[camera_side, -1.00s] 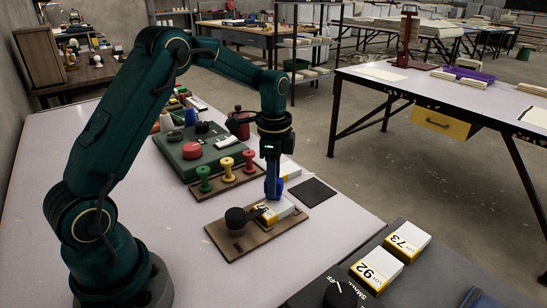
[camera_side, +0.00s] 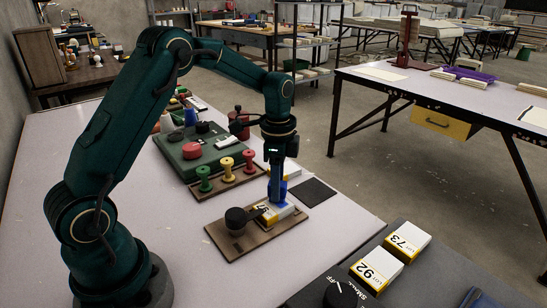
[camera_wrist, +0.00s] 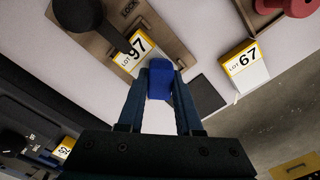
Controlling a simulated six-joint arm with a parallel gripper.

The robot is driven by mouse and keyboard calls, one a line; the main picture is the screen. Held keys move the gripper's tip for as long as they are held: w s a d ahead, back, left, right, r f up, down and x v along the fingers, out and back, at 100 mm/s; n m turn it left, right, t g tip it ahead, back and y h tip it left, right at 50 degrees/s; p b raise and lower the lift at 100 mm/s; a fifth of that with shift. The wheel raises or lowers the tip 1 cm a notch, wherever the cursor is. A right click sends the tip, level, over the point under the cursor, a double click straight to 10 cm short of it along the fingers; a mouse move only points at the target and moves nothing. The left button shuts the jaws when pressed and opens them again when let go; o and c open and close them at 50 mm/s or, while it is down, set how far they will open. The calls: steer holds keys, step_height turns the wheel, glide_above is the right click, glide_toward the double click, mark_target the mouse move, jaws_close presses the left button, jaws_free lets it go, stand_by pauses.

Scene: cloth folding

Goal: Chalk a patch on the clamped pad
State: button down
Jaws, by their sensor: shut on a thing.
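The clamped pad is a white and yellow block marked LOT 97 (camera_wrist: 134,52), lying on a brown clamp board (camera_side: 229,247). A dark round-knobbed clamp handle (camera_side: 237,217) reaches onto it; the board also shows in the wrist view (camera_wrist: 160,24), marked LOCK. My gripper (camera_side: 278,198) is shut on a blue chalk block (camera_wrist: 160,80), just over the pad's end. The pad also shows in the side view (camera_side: 284,211), partly behind my fingers. I cannot tell whether the chalk touches the pad, and I see no clear blue mark on it.
A dark square (camera_side: 313,190) lies right of the board. A LOT 67 block (camera_wrist: 245,68) is beyond it. A rack with green, yellow and red spools (camera_side: 227,178) and a green case (camera_side: 180,152) stand behind. Blocks LOT 92 (camera_side: 376,267) and LOT 73 (camera_side: 407,241) lie front right.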

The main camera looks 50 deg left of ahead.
steer(key=shift+a, duration=0.9)
steer(key=shift+a+r, duration=0.1)
steer(key=shift+r, duration=3.95)
